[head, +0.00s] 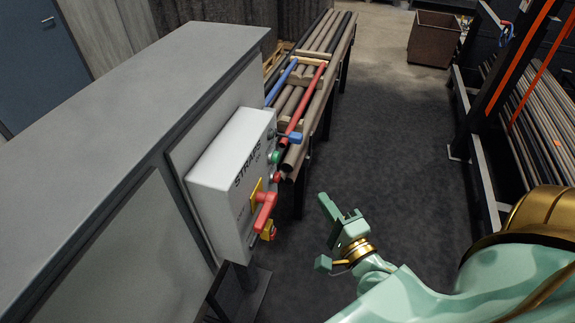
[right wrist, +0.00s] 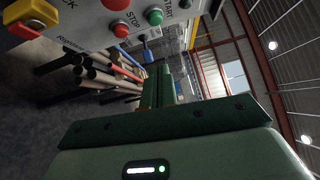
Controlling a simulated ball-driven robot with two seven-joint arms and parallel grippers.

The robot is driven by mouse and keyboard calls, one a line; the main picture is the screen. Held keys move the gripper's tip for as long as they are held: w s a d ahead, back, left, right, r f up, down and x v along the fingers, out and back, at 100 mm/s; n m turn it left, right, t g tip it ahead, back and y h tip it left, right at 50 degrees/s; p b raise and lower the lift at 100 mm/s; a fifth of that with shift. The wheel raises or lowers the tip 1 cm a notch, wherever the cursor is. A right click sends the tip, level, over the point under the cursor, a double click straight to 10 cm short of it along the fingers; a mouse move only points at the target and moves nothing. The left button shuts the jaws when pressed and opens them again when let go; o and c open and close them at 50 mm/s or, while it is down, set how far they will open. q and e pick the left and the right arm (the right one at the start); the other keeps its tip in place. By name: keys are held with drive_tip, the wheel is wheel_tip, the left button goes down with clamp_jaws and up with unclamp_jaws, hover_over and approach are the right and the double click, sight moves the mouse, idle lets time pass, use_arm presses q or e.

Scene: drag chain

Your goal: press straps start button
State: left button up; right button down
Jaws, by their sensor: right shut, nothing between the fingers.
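The grey-white STRAPS control box (head: 228,180) is mounted on the side of a grey cabinet. On its face is a green button (head: 275,157), which shows beside the START label in the right wrist view (right wrist: 154,17). A red button (head: 277,177) sits just below it; in the right wrist view a red button (right wrist: 121,29) is beside the STOP label. My right gripper (head: 324,200) is shut and empty, to the right of the box and apart from it. Its closed fingers (right wrist: 161,86) show below the buttons in the right wrist view. My left gripper is not in view.
A red rotary handle on a yellow plate (head: 264,208) and a blue knob (head: 291,136) stick out of the box. The grey cabinet (head: 130,90) fills the left. A rack of pipes (head: 318,60) stands behind the box. The dark floor (head: 385,130) to the right is open.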

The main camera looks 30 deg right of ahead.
drive_tip(key=p, duration=0.2)
approach(278, 159)
drive_tip(key=w+d, duration=0.4)
drive_tip(key=w+a, duration=0.2)
drive_tip(key=shift+w+a, duration=0.2)
drive_tip(key=shift+w, duration=0.2)
drive_tip(key=shift+w+a+r+p, duration=0.3)
drive_tip(key=shift+w+a+p, duration=0.25)
drive_tip(key=shift+s+d, duration=0.1)
